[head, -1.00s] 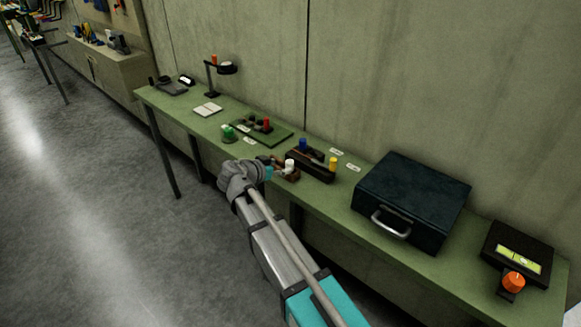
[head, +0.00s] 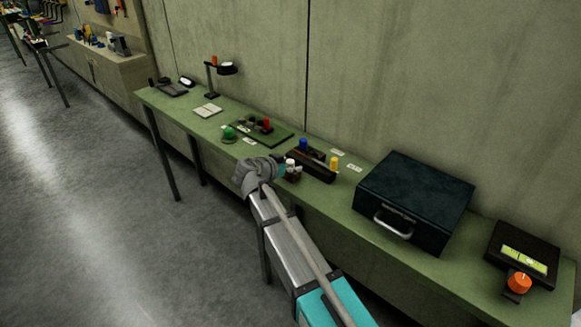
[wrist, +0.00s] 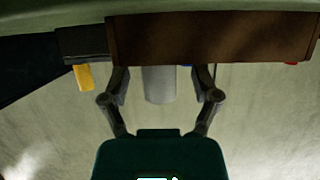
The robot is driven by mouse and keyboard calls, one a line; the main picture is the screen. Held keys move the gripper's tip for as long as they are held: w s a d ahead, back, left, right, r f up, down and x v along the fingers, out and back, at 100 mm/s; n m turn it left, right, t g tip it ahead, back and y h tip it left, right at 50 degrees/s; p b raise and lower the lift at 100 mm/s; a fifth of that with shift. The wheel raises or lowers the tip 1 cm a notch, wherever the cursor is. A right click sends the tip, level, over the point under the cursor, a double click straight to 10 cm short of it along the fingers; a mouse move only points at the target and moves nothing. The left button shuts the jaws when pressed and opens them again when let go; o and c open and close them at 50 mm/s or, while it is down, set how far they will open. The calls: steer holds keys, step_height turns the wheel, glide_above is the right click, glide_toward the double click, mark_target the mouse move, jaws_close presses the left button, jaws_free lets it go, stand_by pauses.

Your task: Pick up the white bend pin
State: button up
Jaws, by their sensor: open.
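The white bend pin (head: 290,163) stands at the bench's front edge, by a dark block. In the wrist view the pin (wrist: 158,86) is a pale grey-white cylinder meeting a brown block (wrist: 215,38). My gripper (wrist: 161,77) is open, with one finger on each side of the pin and a visible gap on both sides. In the head view my gripper (head: 283,171) is right beside the pin, and the fingers are hard to make out.
A dark case (head: 415,200) stands right.

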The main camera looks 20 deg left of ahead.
jaws_close()
stand_by(0.4)
steer(key=shift+r, duration=0.15)
steer(key=shift+r+p, duration=0.9)
steer(key=shift+p, duration=0.15)
steer(key=s+d+r+p, duration=0.2)
steer(key=s+r+p, duration=0.3)
steer(key=s, duration=0.1)
steer(key=s+d+r+p, duration=0.3)
steer(key=s+r+p, duration=0.3)
steer(key=s, duration=0.1)
steer(key=shift+d, duration=0.3)
steer(key=shift+w, duration=0.1)
